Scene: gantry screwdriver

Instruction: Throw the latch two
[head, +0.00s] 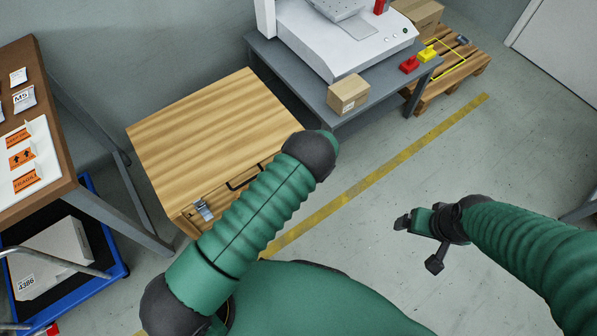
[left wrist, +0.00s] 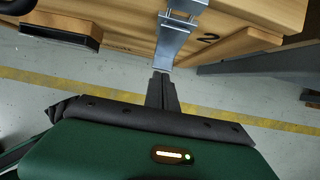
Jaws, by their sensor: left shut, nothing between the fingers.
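A wooden chest (head: 215,130) stands at the centre left of the head view with its lid down. A metal latch (head: 204,210) is on its front, left of the black handle. In the left wrist view the latch (left wrist: 176,38) hangs down the front beside a printed "2". My left gripper (left wrist: 162,88) is shut and empty, its tips right at the latch's lower end; I cannot tell whether they touch. In the head view my left arm hides this gripper. My right gripper (head: 420,243) is open and empty over the floor on the right.
A grey table (head: 340,112) with a white machine and a cardboard box (head: 348,93) stands behind. A brown board with labels (head: 40,120) and a blue cart (head: 112,268) are at the left.

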